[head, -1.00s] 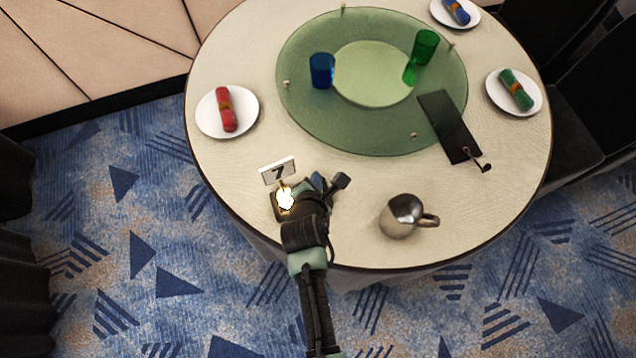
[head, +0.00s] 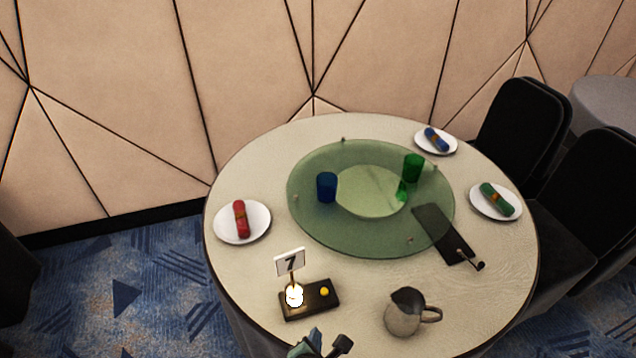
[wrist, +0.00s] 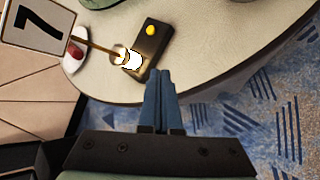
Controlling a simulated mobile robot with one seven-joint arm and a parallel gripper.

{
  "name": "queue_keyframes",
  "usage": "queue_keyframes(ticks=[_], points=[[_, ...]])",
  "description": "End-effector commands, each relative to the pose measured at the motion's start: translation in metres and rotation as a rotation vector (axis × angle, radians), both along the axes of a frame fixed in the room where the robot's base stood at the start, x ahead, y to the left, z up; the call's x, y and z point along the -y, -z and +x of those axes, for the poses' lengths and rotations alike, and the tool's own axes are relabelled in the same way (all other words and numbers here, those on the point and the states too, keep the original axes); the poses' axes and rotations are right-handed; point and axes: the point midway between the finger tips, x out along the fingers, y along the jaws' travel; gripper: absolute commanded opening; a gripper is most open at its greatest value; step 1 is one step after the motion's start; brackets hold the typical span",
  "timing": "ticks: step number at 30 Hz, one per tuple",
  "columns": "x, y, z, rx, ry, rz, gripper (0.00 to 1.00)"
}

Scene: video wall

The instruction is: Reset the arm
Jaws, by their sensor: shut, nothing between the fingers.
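My gripper (wrist: 163,88) is shut and empty in the wrist view, its blue fingers pressed together. In that view the fingertips appear just below the end of a small black base (wrist: 151,48) with a yellow button, a lit white lamp (wrist: 133,61) and a number 7 sign (wrist: 40,22). In the head view only a part of my arm's end shows at the bottom edge, in front of the black base (head: 322,297); the fingertips are hard to make out there.
The round table (head: 245,270) bears a green glass turntable (head: 310,225) with a blue cup (head: 326,187) and a green cup (head: 413,168). A metal pitcher (head: 404,314) stands right of the base. A black tray (head: 437,230) overlaps the turntable. Black chairs (head: 515,130) stand at right.

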Motion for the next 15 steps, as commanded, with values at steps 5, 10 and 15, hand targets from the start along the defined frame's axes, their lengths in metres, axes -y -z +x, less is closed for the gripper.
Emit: queue_keyframes(ticks=[5, 10, 15], points=[[-0.022, -0.069, 0.042, 0.154, 0.12, 0.209, 0.0], [-0.034, -0.145, 0.076, 0.304, 0.233, 0.448, 0.0], [-0.039, -0.259, 0.106, 0.501, 0.345, 0.789, 0.0]])
